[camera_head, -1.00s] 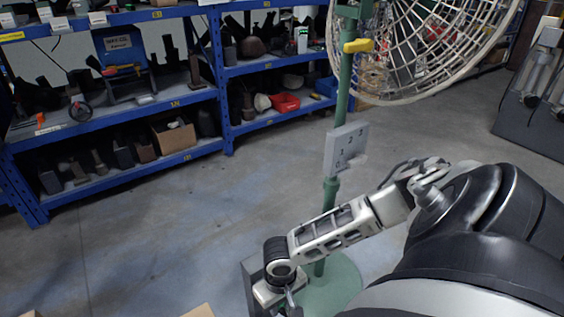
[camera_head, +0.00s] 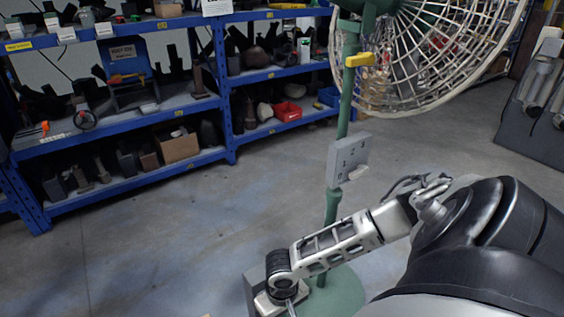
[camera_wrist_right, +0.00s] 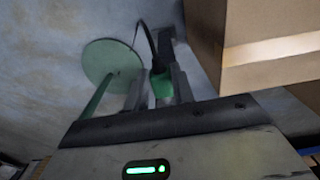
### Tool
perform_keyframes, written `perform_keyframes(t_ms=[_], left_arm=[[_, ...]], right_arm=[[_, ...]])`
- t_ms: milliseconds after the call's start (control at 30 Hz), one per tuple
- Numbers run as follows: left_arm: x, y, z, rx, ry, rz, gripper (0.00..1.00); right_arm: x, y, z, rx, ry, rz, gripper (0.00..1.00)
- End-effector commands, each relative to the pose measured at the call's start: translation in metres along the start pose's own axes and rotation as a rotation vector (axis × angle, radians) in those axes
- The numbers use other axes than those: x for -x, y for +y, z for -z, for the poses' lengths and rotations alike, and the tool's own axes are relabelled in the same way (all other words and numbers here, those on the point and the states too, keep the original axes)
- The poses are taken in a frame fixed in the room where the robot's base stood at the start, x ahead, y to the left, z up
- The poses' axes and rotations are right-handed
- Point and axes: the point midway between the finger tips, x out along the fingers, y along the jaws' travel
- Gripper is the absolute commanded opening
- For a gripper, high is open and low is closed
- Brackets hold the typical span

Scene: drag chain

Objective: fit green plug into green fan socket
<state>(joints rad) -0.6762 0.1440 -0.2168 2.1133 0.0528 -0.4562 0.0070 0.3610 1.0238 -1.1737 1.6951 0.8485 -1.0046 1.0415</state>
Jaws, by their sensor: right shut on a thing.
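In the right wrist view, my right gripper (camera_wrist_right: 158,88) is shut on the green plug (camera_wrist_right: 162,85), which sits between its two fingers. A dark cable (camera_wrist_right: 147,40) runs from the plug toward the floor. In the head view, my right arm reaches down to the left, in front of the fan stand; its fingertips are out of frame at the bottom. The fan (camera_head: 440,50) is on a green pole (camera_head: 345,95) with a grey control box (camera_head: 347,158) and a round green base (camera_head: 345,297). I cannot make out the green socket. My left gripper is not in view.
A cardboard box (camera_wrist_right: 265,40) is close on the right in the wrist view. A blue shelf rack (camera_head: 180,107) with tools and bins stands at the back left. Grey machinery (camera_head: 545,115) stands at the far right. The floor (camera_head: 190,215) left of the stand is mostly clear.

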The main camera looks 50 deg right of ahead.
Motion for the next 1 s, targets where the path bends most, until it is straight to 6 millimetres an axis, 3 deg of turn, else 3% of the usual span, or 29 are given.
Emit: perform_keyframes(t_ms=[1000], left_arm=[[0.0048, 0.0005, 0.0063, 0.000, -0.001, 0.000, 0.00]], right_arm=[[0.0001, 0.0001, -0.0002, 0.000, 0.000, 0.000, 0.00]])
